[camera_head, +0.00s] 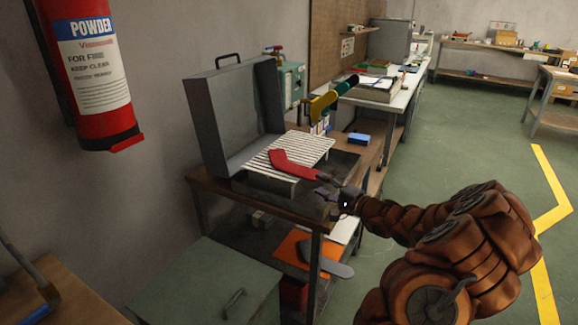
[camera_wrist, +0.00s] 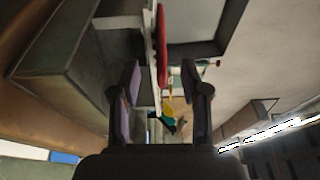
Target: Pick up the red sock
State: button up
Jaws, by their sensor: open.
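The red sock (camera_head: 291,164) lies on the white slatted rack (camera_head: 312,146) of an open grey case, its lower end pointing towards my gripper. My gripper (camera_head: 325,186) is beside the rack's right front edge, near that end of the sock. In the wrist view the fingers of my gripper (camera_wrist: 161,82) are spread apart with nothing gripped. The sock (camera_wrist: 162,40) shows there edge-on as a narrow red strip, ahead of the fingertips and roughly between them. The exact gap between sock and fingertips cannot be told.
The case's grey lid (camera_head: 240,112) stands upright behind the rack. A yellow and green tool (camera_head: 331,97) and a blue block (camera_head: 358,139) are behind on the bench. A fire extinguisher (camera_head: 88,70) hangs at left. An orange item (camera_head: 298,249) lies on the lower shelf.

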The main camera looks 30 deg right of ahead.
aim_at(312, 176)
jog(key=shift+d+p+x, duration=0.2)
jog(key=shift+p+x, duration=0.4)
jog(key=shift+x, duration=1.9)
grip_shut()
